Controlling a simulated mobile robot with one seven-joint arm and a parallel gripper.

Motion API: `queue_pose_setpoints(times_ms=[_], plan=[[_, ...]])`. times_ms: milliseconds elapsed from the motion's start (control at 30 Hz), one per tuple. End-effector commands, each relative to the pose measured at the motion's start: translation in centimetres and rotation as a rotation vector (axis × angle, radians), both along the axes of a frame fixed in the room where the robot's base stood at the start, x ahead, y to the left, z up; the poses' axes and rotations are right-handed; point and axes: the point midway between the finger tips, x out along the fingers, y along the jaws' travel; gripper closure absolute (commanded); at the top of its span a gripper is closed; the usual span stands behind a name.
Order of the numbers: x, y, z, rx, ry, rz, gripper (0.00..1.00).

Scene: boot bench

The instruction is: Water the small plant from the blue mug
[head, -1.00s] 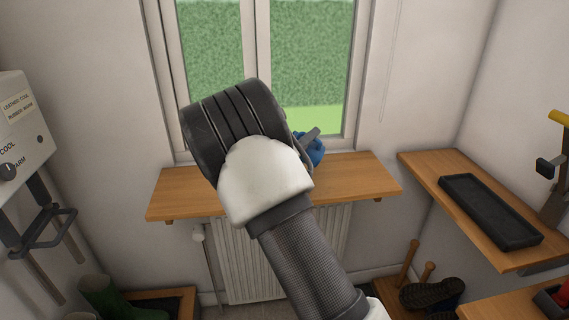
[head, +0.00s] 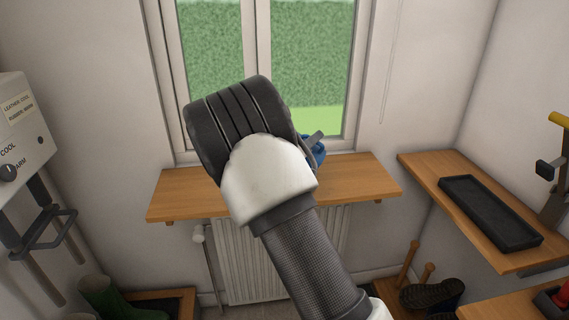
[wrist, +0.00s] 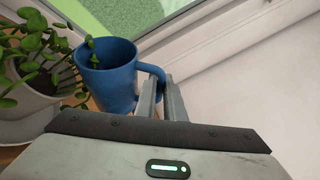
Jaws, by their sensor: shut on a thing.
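In the wrist view the blue mug (wrist: 112,84) is beside the small plant (wrist: 28,58), its rim close to the leaves. Some leaves overlap the mug's opening. The plant grows in a pale pot (wrist: 40,112) with dark soil. My gripper (wrist: 170,88) is shut on the mug's handle. The mug looks a little tilted in this view; I cannot see what is inside it. In the head view only a bit of the blue mug (head: 319,153) shows past my gripper (head: 314,141), and my arm hides the plant.
A wooden window shelf (head: 360,181) lies under the window, above a radiator (head: 230,262). At the right a wall shelf holds a black tray (head: 490,212). A boot dryer (head: 22,130) hangs at the left wall. Boots stand low down. The window shelf's right part is clear.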

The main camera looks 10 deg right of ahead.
Motion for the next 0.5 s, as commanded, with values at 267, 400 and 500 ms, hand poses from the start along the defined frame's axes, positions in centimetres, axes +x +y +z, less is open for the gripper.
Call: queue_pose_setpoints(times_ms=[267,400,500], plan=[[-0.9,-3.0,-1.6,0.408,-0.129,-0.002,1.0],[-1.0,-3.6,-2.2,0.456,-0.142,-0.004,1.0],[-1.1,-3.7,-2.2,0.469,-0.145,-0.003,1.0]])
